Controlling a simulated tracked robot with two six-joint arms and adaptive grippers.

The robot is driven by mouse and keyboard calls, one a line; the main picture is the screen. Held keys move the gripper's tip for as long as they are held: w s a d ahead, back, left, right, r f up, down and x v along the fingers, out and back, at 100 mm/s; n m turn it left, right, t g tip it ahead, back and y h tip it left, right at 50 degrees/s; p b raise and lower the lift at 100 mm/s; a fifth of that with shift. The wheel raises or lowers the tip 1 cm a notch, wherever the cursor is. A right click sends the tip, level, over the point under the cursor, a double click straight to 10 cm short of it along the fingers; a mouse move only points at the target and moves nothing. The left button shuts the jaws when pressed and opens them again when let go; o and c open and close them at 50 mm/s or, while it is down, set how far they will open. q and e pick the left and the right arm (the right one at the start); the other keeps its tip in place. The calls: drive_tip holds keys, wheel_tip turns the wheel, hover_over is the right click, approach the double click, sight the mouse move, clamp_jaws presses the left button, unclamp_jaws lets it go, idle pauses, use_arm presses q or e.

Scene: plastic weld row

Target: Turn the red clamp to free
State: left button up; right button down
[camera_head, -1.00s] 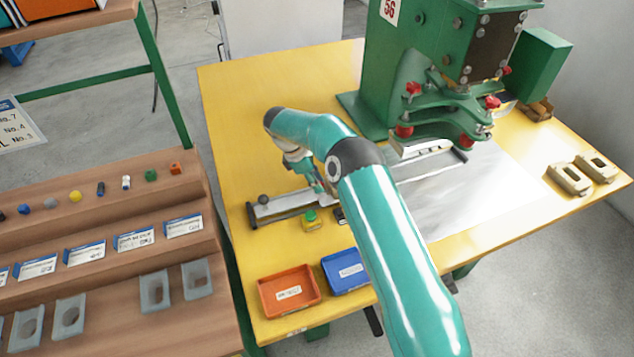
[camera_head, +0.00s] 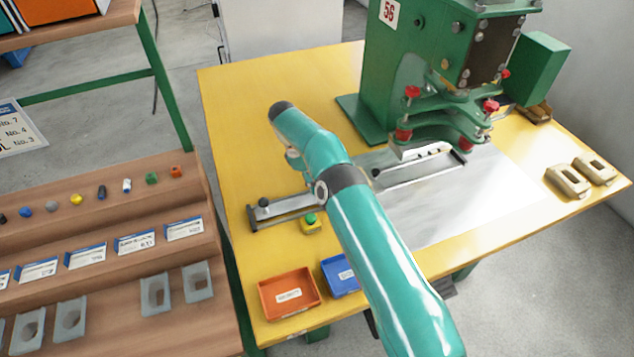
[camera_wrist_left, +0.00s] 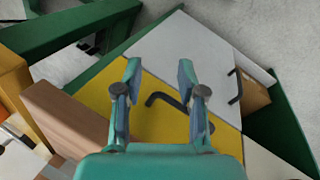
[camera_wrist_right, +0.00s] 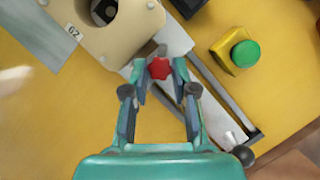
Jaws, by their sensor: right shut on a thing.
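The red clamp (camera_wrist_right: 159,68) shows in the right wrist view as a small red lobed knob on a grey stem, at the edge of a cream fixture block (camera_wrist_right: 122,38). My right gripper (camera_wrist_right: 160,64) is shut on this knob, one finger on each side. In the head view the clamp, the block and the right fingertips are hidden behind my right arm. My left gripper (camera_wrist_left: 159,66) is open and empty in the left wrist view, with part of the yellow table beyond its fingers.
The grey slide rail (camera_head: 285,209) runs across the yellow table (camera_head: 260,110) to the green press (camera_head: 425,70). A green button (camera_head: 310,219) stands beside the rail. Orange (camera_head: 289,294) and blue (camera_head: 340,275) trays lie in front. Two cream blocks (camera_head: 568,181) lie at the right.

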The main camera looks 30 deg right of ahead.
drive_tip(key=shift+w+r, duration=0.1)
drive_tip(key=c, duration=0.9)
unclamp_jaws()
